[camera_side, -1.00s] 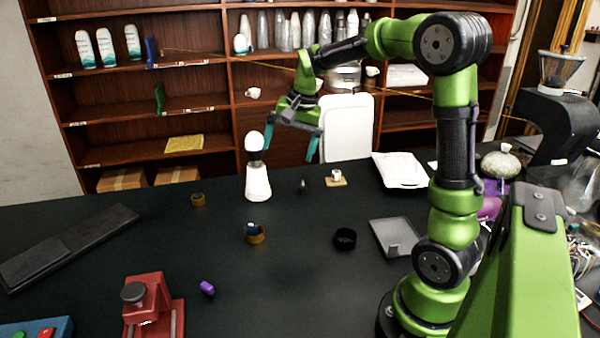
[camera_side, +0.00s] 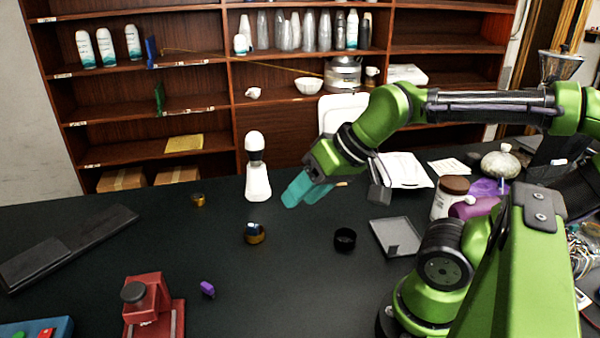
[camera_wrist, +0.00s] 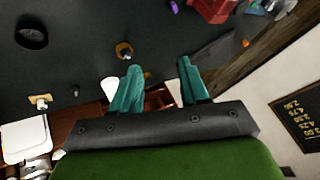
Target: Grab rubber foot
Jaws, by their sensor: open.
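I cannot tell for sure which thing is the rubber foot. A small dark piece (camera_wrist: 75,91) lies on the table in the wrist view, beside a wooden pad with a white part (camera_wrist: 40,102); in the side view my gripper hides that piece. A black ring (camera_side: 344,239) stands on the table at centre right and also shows in the wrist view (camera_wrist: 30,32). My gripper (camera_side: 304,194) is open and empty above the table, right of the white bottle (camera_side: 258,182). In the wrist view its teal fingers (camera_wrist: 159,65) are apart with nothing between them.
A brass ring with a blue piece (camera_side: 255,234) and a smaller brass ring (camera_side: 198,200) stand on the table. A purple piece (camera_side: 207,289) and a red fixture (camera_side: 150,308) are at front left. A grey tray (camera_side: 396,238) lies right. The middle front is clear.

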